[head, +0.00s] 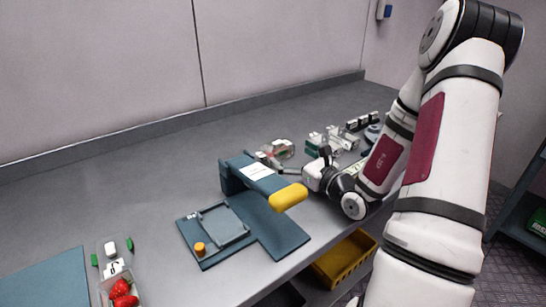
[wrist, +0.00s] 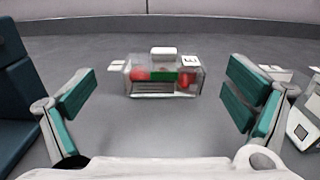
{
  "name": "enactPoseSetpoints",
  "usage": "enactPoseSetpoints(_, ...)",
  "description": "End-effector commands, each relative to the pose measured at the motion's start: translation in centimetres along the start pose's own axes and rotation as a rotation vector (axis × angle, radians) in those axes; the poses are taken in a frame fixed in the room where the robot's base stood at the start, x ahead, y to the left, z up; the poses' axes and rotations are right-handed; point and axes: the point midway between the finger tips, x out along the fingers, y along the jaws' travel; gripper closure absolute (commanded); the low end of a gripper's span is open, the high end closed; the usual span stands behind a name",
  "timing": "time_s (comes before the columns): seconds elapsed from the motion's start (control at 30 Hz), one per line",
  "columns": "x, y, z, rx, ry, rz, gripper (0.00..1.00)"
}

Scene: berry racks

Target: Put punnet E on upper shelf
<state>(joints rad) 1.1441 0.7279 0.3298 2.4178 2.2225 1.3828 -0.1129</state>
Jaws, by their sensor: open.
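Punnet E (wrist: 150,88) is a clear box with red berries, a green band and a white block on top. An "E" card shows at its right in the wrist view. It stands on the grey counter ahead of my gripper (wrist: 160,98), roughly centred between the fingers and beyond their tips. My gripper is open and empty, low over the counter. In the head view a clear punnet with red and green (head: 280,149) sits just beyond my gripper (head: 293,168), partly hidden. I cannot tell which surface is the upper shelf.
A blue press (head: 272,225) with a yellow handle (head: 288,197) stands left of my gripper. Other small items (head: 330,140) stand behind and right. A strawberry punnet (head: 121,292) and a blue mat (head: 42,282) are front left. A yellow crate (head: 345,258) sits below the counter; a rack (head: 510,197) stands right.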

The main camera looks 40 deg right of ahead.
Motion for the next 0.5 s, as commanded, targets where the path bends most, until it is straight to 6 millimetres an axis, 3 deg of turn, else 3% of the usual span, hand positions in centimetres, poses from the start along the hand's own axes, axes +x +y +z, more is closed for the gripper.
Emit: enactPoseSetpoints(0.5, 6.0, -0.5, 0.3, 0.0, -0.002, 0.002, 0.03)
